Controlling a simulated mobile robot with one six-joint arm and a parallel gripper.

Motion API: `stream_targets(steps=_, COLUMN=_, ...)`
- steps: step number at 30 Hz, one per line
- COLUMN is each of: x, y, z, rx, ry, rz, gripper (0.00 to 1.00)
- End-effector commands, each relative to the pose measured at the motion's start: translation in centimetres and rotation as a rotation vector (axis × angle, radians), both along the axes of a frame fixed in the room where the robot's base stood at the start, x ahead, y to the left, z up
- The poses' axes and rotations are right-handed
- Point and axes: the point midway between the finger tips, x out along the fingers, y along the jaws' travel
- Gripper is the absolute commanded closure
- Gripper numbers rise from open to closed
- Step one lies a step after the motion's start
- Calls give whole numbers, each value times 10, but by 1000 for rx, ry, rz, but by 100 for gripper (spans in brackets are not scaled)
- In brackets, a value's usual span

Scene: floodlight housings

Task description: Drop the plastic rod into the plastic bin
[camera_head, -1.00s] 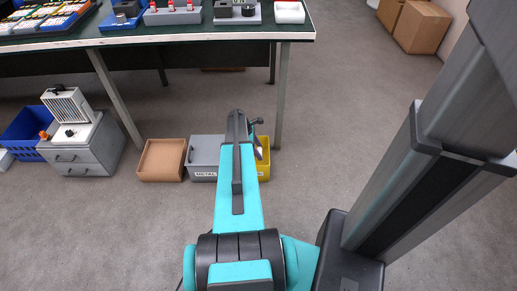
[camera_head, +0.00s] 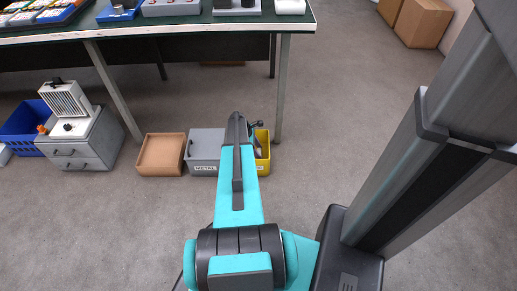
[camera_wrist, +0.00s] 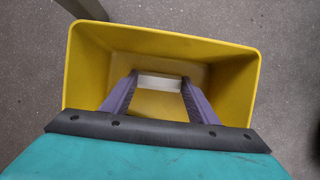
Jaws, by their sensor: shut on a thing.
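The yellow bin (camera_wrist: 247,85), which I take as the plastic bin, fills much of the wrist view, its open top facing the camera. My gripper (camera_wrist: 158,86) is over the bin's opening, its two purple fingers pointing down into it. The fingers are shut on a pale, whitish piece (camera_wrist: 160,81), seemingly the plastic rod, held crosswise between the tips. How deep the tips are is hard to tell. In the head view the yellow bin (camera_head: 263,165) is partly hidden behind my arm, and the rod cannot be made out. The bin's label is hidden.
A grey bin labelled METAL (camera_head: 203,150) stands left of the yellow bin, then a brown cardboard box (camera_head: 161,155). A grey drawer unit (camera_head: 88,145) and a blue crate (camera_head: 22,128) are farther left. A table leg (camera_head: 282,90) rises close behind the yellow bin.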

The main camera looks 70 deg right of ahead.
Motion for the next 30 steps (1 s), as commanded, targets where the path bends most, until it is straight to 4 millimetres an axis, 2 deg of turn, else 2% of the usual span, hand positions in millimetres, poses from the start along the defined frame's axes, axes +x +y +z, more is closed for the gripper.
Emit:
stream_targets(steps=11, x=0, y=0, z=-2, rx=0, ry=0, rz=0, gripper=68)
stream_targets(steps=12, x=0, y=0, z=-2, rx=0, ry=0, rz=0, gripper=43)
stream_targets(steps=15, x=0, y=0, z=-2, rx=0, ry=0, rz=0, gripper=26)
stream_targets(steps=16, x=0, y=0, z=-2, rx=0, ry=0, rz=0, gripper=24)
stream_targets(steps=25, x=0, y=0, z=-1, rx=0, ry=0, rz=0, gripper=24)
stream_targets(steps=30, x=0, y=0, z=6, rx=0, ry=0, rz=-1, gripper=24)
